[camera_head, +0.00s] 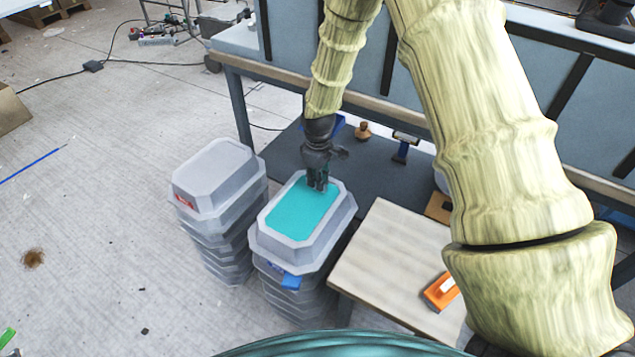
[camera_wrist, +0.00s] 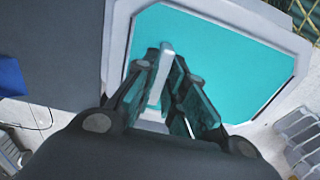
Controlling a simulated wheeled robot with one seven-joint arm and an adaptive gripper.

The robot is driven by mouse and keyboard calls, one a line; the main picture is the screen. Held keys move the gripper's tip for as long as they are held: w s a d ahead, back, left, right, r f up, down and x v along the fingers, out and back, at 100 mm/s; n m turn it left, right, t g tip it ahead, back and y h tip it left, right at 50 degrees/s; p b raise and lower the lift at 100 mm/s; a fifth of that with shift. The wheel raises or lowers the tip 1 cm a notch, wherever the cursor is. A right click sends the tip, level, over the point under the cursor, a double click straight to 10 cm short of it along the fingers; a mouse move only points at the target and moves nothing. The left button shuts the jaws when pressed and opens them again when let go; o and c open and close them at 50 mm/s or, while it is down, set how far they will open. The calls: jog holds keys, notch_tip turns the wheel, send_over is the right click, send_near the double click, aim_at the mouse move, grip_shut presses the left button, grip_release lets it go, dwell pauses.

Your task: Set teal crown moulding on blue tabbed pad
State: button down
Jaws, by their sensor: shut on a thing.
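The teal crown moulding (camera_head: 297,212) is a grey octagonal-rimmed mould with a flat teal top, in the middle of the head view. It lies over a stack of grey moulds with a blue tab (camera_head: 291,281) on its front. I cannot tell whether it rests fully on the stack or a small gap remains. My gripper (camera_head: 318,184) points down at its far end and is shut on its rim. In the wrist view, my fingers (camera_wrist: 170,98) close around a light grey edge, with the teal face (camera_wrist: 225,65) beyond. The pad's upper surface is hidden.
Another grey stack with a red tab (camera_head: 185,201) stands close on the left. A pale wooden table (camera_head: 385,255) with an orange float (camera_head: 441,292) stands close on the right. A workbench (camera_head: 290,77) runs behind. The floor is open at left.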

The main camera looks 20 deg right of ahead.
jog(key=shift+f, duration=0.65)
jog(key=c, duration=1.5)
grip_release()
jog(key=shift+r, duration=0.1)
notch_tip(320, 180, up, 12)
jog(key=shift+f, duration=0.1)
